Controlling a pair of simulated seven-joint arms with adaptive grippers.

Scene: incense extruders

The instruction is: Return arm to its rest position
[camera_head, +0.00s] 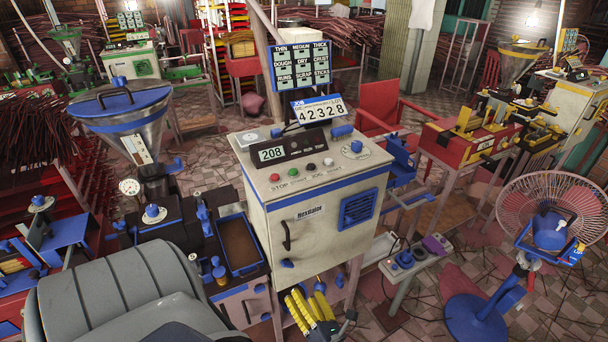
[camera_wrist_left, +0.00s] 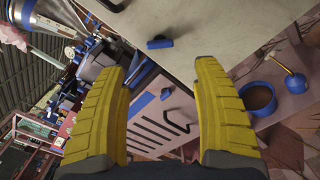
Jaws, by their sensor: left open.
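My left gripper (camera_head: 309,302) shows at the bottom middle of the head view, with yellow ribbed fingers, low in front of the cream control cabinet (camera_head: 335,240). In the left wrist view its two fingers (camera_wrist_left: 168,72) stand wide apart with nothing between them. The cabinet face (camera_wrist_left: 230,30) is beyond the fingers there. A large grey rounded form fills the lower left of the head view. My right gripper is in neither view.
A hopper extruder (camera_head: 150,140) with a brown-filled tray (camera_head: 238,245) stands left of the cabinet. A pedestal fan (camera_head: 550,215) stands at the right. A red chair (camera_head: 380,105) is behind.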

